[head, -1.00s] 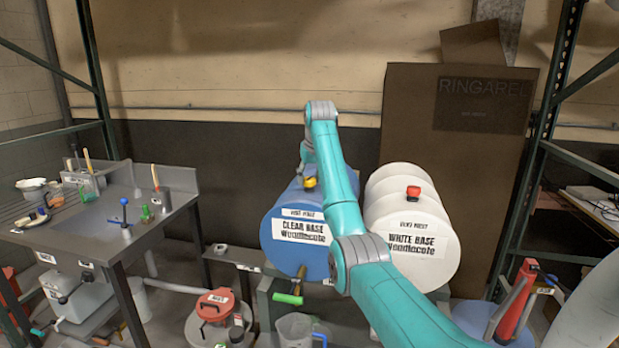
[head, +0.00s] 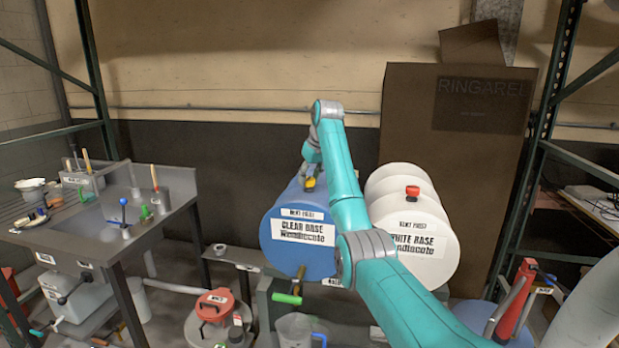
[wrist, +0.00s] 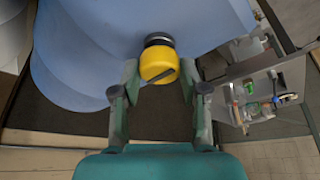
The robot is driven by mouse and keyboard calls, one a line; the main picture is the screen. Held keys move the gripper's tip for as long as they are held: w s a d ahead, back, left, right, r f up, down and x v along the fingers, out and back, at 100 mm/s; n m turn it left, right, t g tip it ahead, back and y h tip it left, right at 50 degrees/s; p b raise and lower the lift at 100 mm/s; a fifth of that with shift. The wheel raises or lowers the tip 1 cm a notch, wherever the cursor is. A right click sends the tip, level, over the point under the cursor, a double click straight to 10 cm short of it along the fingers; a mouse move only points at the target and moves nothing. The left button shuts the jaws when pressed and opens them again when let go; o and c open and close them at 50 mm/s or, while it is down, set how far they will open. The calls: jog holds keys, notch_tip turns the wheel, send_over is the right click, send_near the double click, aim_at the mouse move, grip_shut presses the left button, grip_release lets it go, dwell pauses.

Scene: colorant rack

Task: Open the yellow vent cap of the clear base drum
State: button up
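The clear base drum (head: 284,247) is a blue drum lying on its side with its labelled end facing the head camera. Its yellow vent cap (head: 310,183) sits on top, partly hidden by my gripper. In the wrist view, the yellow cap (wrist: 158,64) is round with a dark bar across it and a black collar against the blue drum (wrist: 100,40). My gripper (wrist: 160,74) is open, with one fingertip on each side of the cap. I see gaps beside the cap, so the fingers do not look closed on it.
The white base drum (head: 412,192) with a red cap (head: 412,191) lies just right of the blue drum, partly behind my arm. A green-handled tap (head: 288,298) sticks out below the blue drum. A workbench (head: 75,235) with tools stands at the left.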

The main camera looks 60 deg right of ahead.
aim_at(310, 179)
jog(key=shift+o, duration=1.4)
jog(key=shift+r, duration=0.1)
notch_tip(310, 179, up, 10)
